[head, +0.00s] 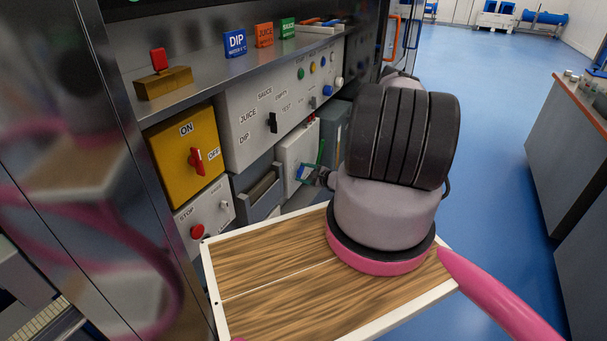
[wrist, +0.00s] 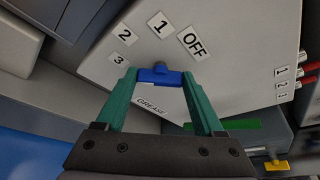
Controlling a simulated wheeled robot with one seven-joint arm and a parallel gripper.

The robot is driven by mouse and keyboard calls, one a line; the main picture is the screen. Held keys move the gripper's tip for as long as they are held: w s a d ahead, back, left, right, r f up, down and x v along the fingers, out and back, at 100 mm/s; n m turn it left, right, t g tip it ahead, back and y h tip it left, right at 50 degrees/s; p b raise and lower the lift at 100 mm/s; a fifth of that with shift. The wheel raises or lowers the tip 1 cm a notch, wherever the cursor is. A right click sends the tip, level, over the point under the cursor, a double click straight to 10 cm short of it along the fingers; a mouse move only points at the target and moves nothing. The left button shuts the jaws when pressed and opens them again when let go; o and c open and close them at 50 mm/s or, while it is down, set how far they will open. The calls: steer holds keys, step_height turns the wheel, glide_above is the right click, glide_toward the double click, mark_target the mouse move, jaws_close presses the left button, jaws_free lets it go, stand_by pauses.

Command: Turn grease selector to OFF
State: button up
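The grease selector is a blue knob (wrist: 160,76) on a light grey panel (wrist: 225,65) in the wrist view. Labels 3, 2, 1 and OFF (wrist: 194,43) run in an arc beyond it, and a GREASE label (wrist: 151,105) lies on the near side. My gripper (wrist: 160,78) has its two green fingers on either side of the knob, and the knob fills the gap between the tips. Which label the knob points at is unclear. In the head view, my gripper (head: 310,175) is at the grey box (head: 297,150) under the counter, partly hidden by my arm.
A yellow box with a red ON/OFF switch (head: 196,160), a panel with a black selector (head: 272,123) and a red STOP button (head: 197,231) are to the left. Red plugs (wrist: 307,67) stick out beside the grease panel. Blue floor (head: 480,130) is clear at right.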

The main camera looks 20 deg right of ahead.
stand_by(0.3)
steer(key=m+g+y, duration=0.1)
steer(key=m+y, duration=0.2)
steer(key=m, duration=0.3)
steer(key=m+g+y, duration=0.2)
steer(key=m+y, duration=0.1)
steer(key=m, duration=0.4)
steer(key=d+m+g+y, duration=0.1)
steer(key=m+y, duration=0.2)
steer(key=m, duration=0.3)
steer(key=shift+w+f+g+y, duration=0.25)
steer(key=shift+g+y, duration=0.15)
stand_by(0.4)
steer(key=shift+m, duration=0.5)
steer(key=o, duration=1.4)
